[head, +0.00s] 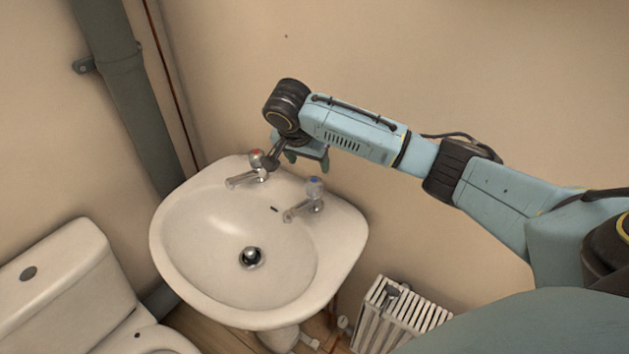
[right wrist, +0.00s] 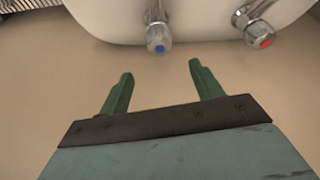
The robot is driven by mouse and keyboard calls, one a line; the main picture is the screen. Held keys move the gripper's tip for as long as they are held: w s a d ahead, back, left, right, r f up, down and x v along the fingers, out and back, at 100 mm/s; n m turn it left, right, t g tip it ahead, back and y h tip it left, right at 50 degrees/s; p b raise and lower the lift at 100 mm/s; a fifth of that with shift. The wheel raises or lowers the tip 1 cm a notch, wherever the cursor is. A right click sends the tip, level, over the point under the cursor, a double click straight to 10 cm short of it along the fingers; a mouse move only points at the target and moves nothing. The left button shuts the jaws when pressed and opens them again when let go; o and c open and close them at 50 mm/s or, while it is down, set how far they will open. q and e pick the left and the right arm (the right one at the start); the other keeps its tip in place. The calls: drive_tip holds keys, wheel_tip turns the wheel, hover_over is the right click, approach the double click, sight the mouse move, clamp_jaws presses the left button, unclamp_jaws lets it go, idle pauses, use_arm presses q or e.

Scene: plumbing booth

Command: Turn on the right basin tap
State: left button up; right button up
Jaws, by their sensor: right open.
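The right basin tap (head: 314,190) is chrome with a blue-marked knob and stands on the back rim of the white basin (head: 190,235). In the right wrist view this blue tap (right wrist: 158,36) lies just beyond the fingertips, roughly centred between them and apart from them. The left tap (head: 257,165), with a red mark, also shows in the wrist view (right wrist: 259,33). My right gripper (head: 308,162) is open and empty, behind the basin's back rim near the wall; its green fingers also show in the wrist view (right wrist: 161,70). My left gripper is out of view.
A white toilet (head: 60,270) stands at the left. A grey pipe (head: 118,80) runs down the corner. A white radiator (head: 400,318) is low at the right of the basin. The beige wall (head: 420,60) is close behind my right gripper.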

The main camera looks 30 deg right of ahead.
sight(314, 179)
drive_tip(key=b+x, duration=0.1)
drive_tip(key=x, duration=0.9)
drive_tip(key=shift+d+f, duration=0.1)
drive_tip(key=shift+f, duration=0.3)
